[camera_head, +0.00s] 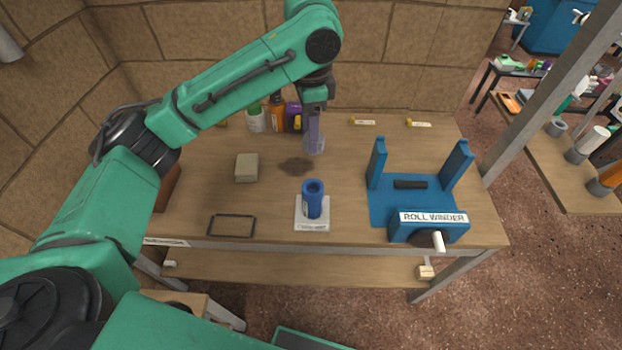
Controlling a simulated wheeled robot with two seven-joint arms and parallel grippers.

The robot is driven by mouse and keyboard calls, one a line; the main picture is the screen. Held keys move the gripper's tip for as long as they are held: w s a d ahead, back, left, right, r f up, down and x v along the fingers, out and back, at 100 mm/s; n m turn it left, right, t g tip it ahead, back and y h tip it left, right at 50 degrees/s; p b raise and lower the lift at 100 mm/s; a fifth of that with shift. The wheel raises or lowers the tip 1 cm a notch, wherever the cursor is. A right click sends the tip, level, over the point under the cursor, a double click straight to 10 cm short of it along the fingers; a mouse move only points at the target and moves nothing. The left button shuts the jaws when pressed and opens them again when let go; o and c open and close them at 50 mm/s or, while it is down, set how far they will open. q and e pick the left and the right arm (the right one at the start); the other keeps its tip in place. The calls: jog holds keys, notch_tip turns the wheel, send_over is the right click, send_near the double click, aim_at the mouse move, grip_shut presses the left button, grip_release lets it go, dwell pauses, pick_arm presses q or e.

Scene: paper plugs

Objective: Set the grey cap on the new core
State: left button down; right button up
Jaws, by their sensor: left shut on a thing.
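The blue core (312,199) stands upright on a small white labelled base (312,226) near the table's front middle; its open top shows a dark hole. My left gripper (315,149) points down above the table, behind and above the core, apart from it. It is shut on a small grey thing that looks like the grey cap; the fingers hide most of it and its outline is hard to make out. My right gripper is not in view.
The blue roll winder (415,207) with two uprights stands at the right. A grey-beige block (246,167) and a dark rectangular frame (231,225) lie at the left. Several bottles (257,120) stand at the back. The wood between core and winder is clear.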

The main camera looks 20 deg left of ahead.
pick_arm(q)
notch_tip(320, 180, down, 14)
jog(key=shift+r+p, duration=0.2)
jog(key=shift+p, duration=0.1)
jog(key=shift+w+f, duration=0.1)
jog(key=shift+w, duration=0.05)
jog(key=shift+f, duration=0.25)
jog(key=shift+c, duration=1.6)
grip_release()
notch_tip(320, 180, up, 13)
jog(key=shift+f+b, duration=0.15)
jog(key=shift+b, duration=0.25)
